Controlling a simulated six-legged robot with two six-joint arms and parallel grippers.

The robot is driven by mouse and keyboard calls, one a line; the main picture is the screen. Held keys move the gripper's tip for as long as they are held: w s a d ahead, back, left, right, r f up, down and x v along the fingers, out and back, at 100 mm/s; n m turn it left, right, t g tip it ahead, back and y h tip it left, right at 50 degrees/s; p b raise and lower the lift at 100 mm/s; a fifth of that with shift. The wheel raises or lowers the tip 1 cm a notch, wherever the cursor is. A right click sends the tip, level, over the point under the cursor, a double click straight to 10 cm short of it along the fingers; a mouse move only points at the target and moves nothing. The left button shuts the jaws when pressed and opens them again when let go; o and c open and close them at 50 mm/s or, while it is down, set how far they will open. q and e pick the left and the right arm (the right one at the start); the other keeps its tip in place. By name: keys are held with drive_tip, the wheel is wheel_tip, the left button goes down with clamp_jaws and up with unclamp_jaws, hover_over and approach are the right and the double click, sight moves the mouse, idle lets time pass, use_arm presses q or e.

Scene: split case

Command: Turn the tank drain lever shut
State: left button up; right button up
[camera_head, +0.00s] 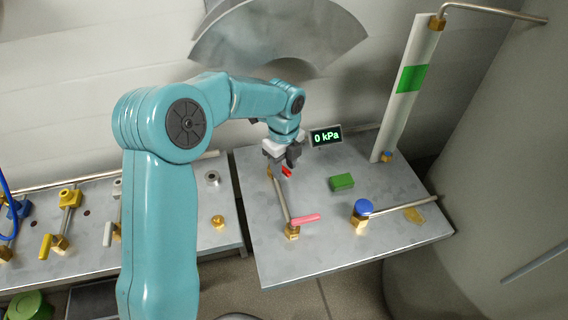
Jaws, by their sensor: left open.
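A pink-red lever (306,218) sits on a brass valve at the front of the right-hand metal table, its handle pointing right. A thin pipe (280,197) runs from that valve back towards my gripper. My left gripper (283,165) is open above the back left of this table, with its jaws pointing down. A small red piece (287,171) shows right at its fingertips; I cannot tell whether they touch it. The gripper partly hides what is below. No label shows which lever is the tank drain. My right gripper is not in view.
A blue knob (362,207) on a brass valve and a green block (342,182) are on the same table. A display (326,137) reads 0 kPa. A tall white gauge (406,90) stands behind, beside a large grey tank (500,200). Several valves stand on the left table (85,265).

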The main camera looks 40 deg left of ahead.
use_arm(q)
clamp_jaws()
drive_tip(key=shift+w+d, duration=0.1)
drive_tip(key=shift+w+r+n+p, duration=0.1)
drive_tip(key=shift+w+n+p, duration=0.25)
drive_tip(key=shift+n, duration=0.85)
drive_tip(key=n, duration=0.1)
drive_tip(key=w+n, duration=0.1)
drive_tip(key=n, duration=0.1)
drive_tip(key=shift+w+n+p, duration=0.15)
drive_tip(key=shift+n+p, duration=0.15)
drive_tip(key=shift+p, duration=0.05)
drive_tip(key=n, duration=0.1)
drive_tip(key=w+n, duration=0.1)
drive_tip(key=n, duration=0.1)
drive_tip(key=shift+a, duration=0.4)
drive_tip(key=shift+w+a+n+p, duration=0.2)
drive_tip(key=shift+n, duration=0.6)
drive_tip(key=shift+w+a+n+p, duration=0.15)
drive_tip(key=shift+w+n+p, duration=0.05)
drive_tip(key=shift+n, duration=0.6)
